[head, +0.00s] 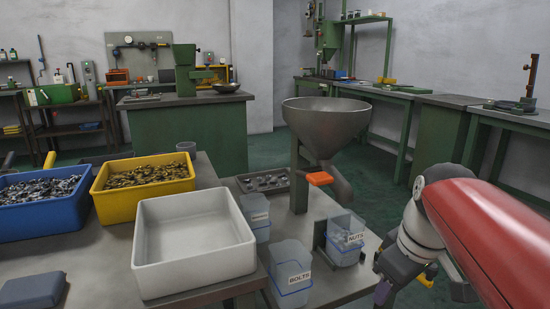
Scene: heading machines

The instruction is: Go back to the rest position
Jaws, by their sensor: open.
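My red and white arm reaches in from the right edge in the head view. My gripper (387,284) is at its lower end, low on the right, just off the right edge of the small table with the hopper. It is seen small and partly covered by my own wrist. It is open, and I see nothing held in it.
A steel hopper (327,122) stands left of my arm, with clear bins marked NUTS (345,240) and BOLTS (291,278) below. An empty white bin (193,243), a yellow bin (143,186) and a blue bin (40,203) of metal parts stand further left. Green benches (190,135) line the back.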

